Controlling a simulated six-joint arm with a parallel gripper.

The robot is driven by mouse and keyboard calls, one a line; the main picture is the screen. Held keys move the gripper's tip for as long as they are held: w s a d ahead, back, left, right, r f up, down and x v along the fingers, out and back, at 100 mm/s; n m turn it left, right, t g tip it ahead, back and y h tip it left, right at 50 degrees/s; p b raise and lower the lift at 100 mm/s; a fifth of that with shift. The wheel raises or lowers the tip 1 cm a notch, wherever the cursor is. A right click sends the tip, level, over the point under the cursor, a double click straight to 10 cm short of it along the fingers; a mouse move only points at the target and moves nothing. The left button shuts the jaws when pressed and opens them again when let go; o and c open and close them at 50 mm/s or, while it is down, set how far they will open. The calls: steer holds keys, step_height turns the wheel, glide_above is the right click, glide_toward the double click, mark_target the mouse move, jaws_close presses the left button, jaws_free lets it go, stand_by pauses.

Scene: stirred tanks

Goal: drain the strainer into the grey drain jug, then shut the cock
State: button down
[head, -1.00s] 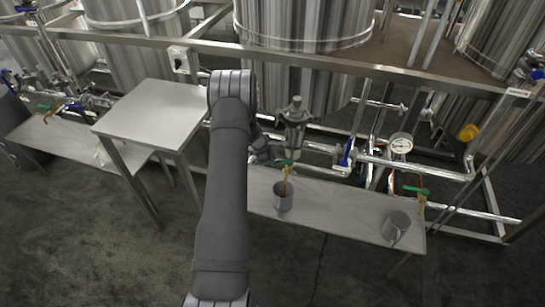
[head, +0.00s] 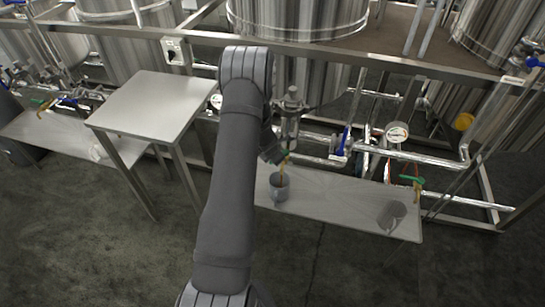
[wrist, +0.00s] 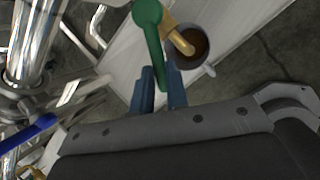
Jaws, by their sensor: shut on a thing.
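The strainer (head: 290,112) is an upright steel body on the pipework, right of my arm. Below it is a cock with a green handle (wrist: 150,32) and a brass-coloured spout (wrist: 178,38). The grey drain jug (head: 279,190) stands upright on the low bench under the spout. In the wrist view the jug (wrist: 205,68) has brown liquid inside, with the spout over its mouth. My gripper (wrist: 159,84) is shut on the green handle, whose lower end is between the fingers. I cannot tell whether liquid is running. My arm hides part of the pipework in the head view.
A second grey jug (head: 391,216) stands on the low bench (head: 335,200) at the right, near another green-handled cock (head: 412,180). A pressure gauge (head: 397,132) and blue-handled valve (head: 344,142) sit on the pipes. A higher steel table (head: 155,103) stands left of my arm.

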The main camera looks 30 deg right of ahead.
steer(key=shift+s+d+n, duration=0.1)
steer(key=shift+s+n, duration=0.2)
steer(key=shift+n, duration=0.2)
stand_by(0.4)
steer(key=c, duration=1.4)
jaws_free()
steer(key=v, duration=1.7)
steer(key=shift+s, duration=0.25)
steer(key=shift+d+r, duration=0.1)
steer(key=shift+r, duration=0.05)
